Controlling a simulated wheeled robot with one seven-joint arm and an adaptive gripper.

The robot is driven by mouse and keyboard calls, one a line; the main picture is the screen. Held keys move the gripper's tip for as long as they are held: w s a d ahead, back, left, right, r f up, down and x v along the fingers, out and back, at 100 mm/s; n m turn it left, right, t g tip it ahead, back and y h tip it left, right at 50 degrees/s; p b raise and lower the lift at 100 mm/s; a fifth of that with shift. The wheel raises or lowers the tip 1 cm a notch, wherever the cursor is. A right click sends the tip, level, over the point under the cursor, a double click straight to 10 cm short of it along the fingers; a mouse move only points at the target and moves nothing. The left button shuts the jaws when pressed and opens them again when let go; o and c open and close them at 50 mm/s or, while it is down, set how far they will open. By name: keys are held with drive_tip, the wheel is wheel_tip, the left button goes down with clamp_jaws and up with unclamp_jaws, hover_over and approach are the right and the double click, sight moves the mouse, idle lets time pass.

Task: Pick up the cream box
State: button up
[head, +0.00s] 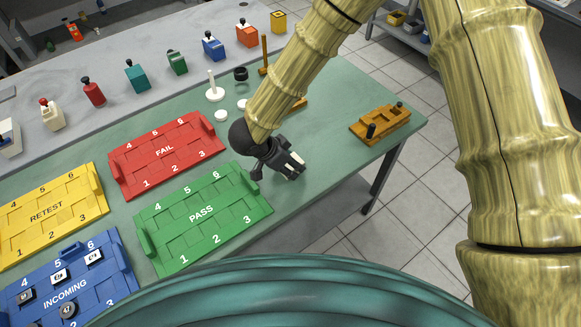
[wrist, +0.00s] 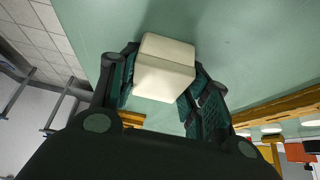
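The cream box (wrist: 165,68) is a plain pale block with slightly rounded edges. In the wrist view it sits between the two dark finger pads of my gripper (wrist: 160,92), with a pad against each side. In the head view my gripper (head: 288,166) is over the green table near its front edge, right of the green PASS tray. Only a small pale part of the box (head: 293,172) shows there between the dark fingers. Whether the box touches the table is hard to tell.
The green PASS tray (head: 203,217), red FAIL tray (head: 165,153), yellow RETEST tray (head: 50,216) and blue INCOMING tray (head: 68,279) lie left. A wooden fixture (head: 380,124) stands at the right. White discs and a post stand behind. Bare table surrounds my gripper's right side.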

drive_tip(key=shift+c, duration=1.4)
drive_tip(key=shift+r, duration=0.1)
